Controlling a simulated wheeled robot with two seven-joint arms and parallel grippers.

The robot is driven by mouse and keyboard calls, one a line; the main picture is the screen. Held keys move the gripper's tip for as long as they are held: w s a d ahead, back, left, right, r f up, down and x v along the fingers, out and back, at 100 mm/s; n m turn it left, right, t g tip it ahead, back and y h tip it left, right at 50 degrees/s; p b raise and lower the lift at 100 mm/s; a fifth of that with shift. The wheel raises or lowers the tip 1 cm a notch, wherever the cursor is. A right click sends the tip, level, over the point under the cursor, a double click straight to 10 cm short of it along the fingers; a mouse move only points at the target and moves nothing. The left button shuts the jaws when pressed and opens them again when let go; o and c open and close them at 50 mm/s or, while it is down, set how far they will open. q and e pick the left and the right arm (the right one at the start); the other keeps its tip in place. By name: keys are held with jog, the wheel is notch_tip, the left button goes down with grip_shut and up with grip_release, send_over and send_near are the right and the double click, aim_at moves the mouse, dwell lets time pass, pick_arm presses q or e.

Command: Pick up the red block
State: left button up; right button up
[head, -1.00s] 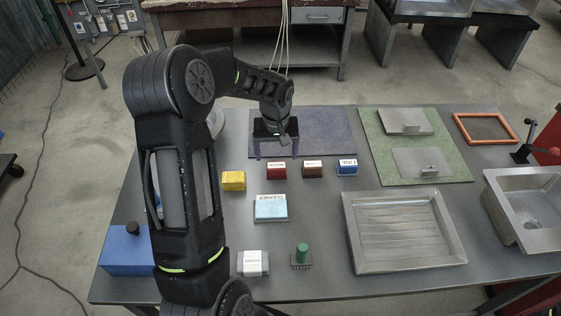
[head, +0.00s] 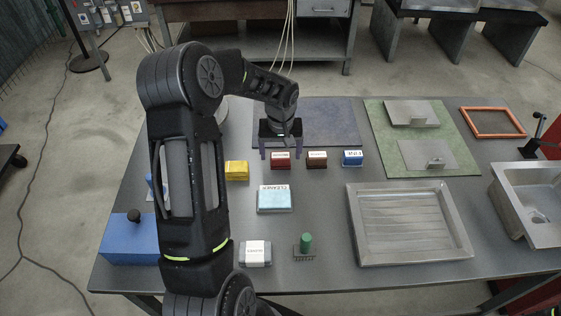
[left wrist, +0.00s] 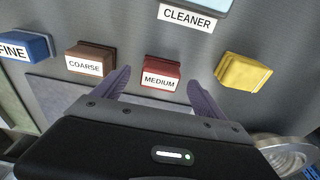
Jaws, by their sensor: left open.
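The red block (head: 280,162) stands on the grey table, just in front of the blue-grey mat, in a row with other blocks. In the left wrist view the red block (left wrist: 162,72) shows a white label reading MEDIUM. My left gripper (head: 281,153) is open and empty above and just behind the red block. In the left wrist view its two purple fingers (left wrist: 157,87) reach toward the block, one on either side of it in the picture. I cannot tell whether they touch it. My right gripper is not in view.
A brown block (head: 317,160) labelled COARSE and a yellow block (head: 237,170) flank the red one. A blue block (head: 352,158) stands further right. A light-blue cleaner box (head: 274,199) is in front. A metal tray (head: 412,259) lies to the right.

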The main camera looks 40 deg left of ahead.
aim_at(281, 155)
pick_arm(q)
jog(key=f, duration=0.1)
jog(key=f+b, duration=0.1)
jog(key=f, duration=0.1)
jog(key=shift+w+a, duration=0.15)
jog(key=shift+w, duration=0.05)
dwell(0.3)
jog(key=c, duration=1.5)
